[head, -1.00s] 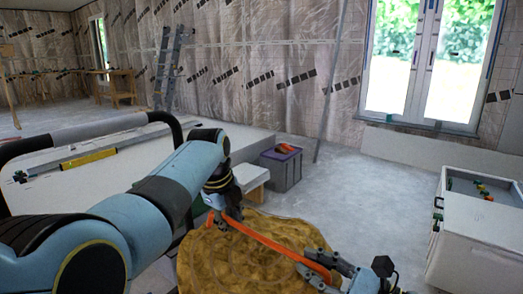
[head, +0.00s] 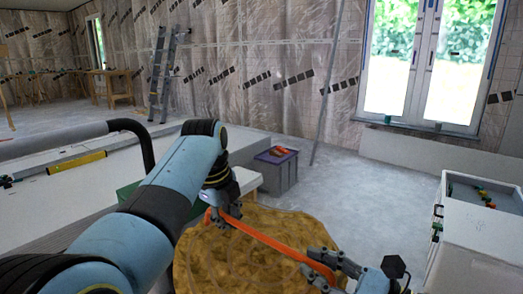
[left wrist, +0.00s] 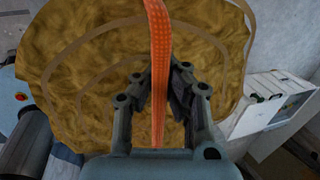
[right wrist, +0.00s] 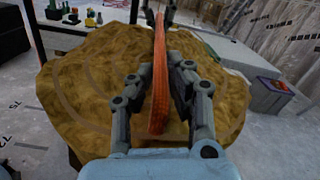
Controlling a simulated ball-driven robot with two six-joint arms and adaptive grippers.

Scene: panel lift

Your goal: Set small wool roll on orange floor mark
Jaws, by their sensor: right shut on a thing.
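The wool roll (head: 250,262) is a yellow-brown fibrous bundle at the bottom middle of the head view. It also fills much of the left wrist view (left wrist: 90,70) and right wrist view (right wrist: 95,85). An orange strap (head: 268,241) runs across its top between my grippers. My left gripper (head: 226,218) is at the strap's left end; its fingers stand either side of the strap, and I cannot tell if they pinch it. My right gripper (head: 322,271) is shut on the strap near its right end. No orange floor mark is visible, and the roll's underside is hidden.
A grey-purple crate (head: 277,172) with orange things on top stands beyond the roll, beside a low pale step (head: 246,182). A white cabinet (head: 478,240) stands at right. A long white bench-like body with a dark rail (head: 60,140) is at left. Grey floor (head: 375,190) between is clear.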

